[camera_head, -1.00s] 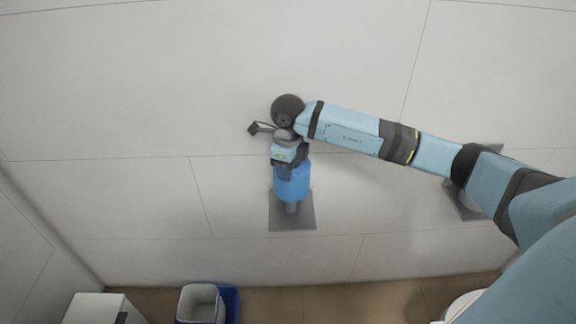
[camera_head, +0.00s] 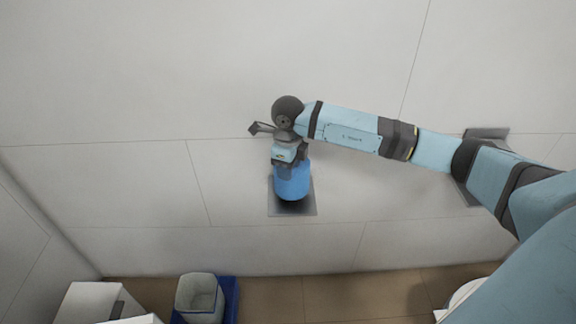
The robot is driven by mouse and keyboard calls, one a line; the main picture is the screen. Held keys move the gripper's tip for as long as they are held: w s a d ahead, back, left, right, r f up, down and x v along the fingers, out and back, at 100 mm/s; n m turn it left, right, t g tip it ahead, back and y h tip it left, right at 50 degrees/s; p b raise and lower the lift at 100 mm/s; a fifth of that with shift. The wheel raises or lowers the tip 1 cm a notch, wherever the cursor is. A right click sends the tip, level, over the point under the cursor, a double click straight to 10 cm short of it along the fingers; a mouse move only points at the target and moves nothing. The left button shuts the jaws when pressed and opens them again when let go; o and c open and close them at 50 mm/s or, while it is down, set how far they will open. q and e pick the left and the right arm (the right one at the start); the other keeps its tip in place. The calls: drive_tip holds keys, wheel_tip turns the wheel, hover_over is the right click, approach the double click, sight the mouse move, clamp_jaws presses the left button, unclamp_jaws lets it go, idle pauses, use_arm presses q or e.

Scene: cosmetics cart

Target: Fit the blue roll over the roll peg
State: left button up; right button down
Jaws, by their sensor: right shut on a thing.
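The blue roll (camera_head: 292,183) is in the middle of the head view, in front of a dark grey plate (camera_head: 308,209) on the pale wall. My right gripper (camera_head: 289,165) is above the roll and shut on its upper end. The roll peg is hidden behind or inside the roll; I cannot tell which. My left gripper is not in view.
A second grey plate (camera_head: 487,133) on the wall at the right is partly covered by my right arm. A grey bin (camera_head: 200,297) beside a blue one (camera_head: 232,299) and a white cabinet (camera_head: 88,303) stand low at the left. The wall around the roll is clear.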

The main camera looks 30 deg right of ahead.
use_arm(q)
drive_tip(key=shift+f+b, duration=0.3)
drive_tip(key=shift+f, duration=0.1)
use_arm(e)
drive_tip(key=shift+f, duration=0.4)
use_arm(q)
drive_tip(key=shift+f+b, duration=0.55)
drive_tip(key=shift+b, duration=0.1)
use_arm(e)
drive_tip(key=shift+f, duration=1.05)
drive_tip(key=c, duration=0.6)
unclamp_jaws()
drive_tip(key=shift+c, duration=0.2)
wheel_tip(320, 180, up, 4)
drive_tip(key=shift+w+r+p, duration=0.1)
drive_tip(key=shift+p, duration=0.3)
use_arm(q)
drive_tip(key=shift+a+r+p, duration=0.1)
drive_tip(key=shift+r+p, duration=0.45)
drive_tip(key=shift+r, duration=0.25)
use_arm(e)
wheel_tip(320, 180, up, 10)
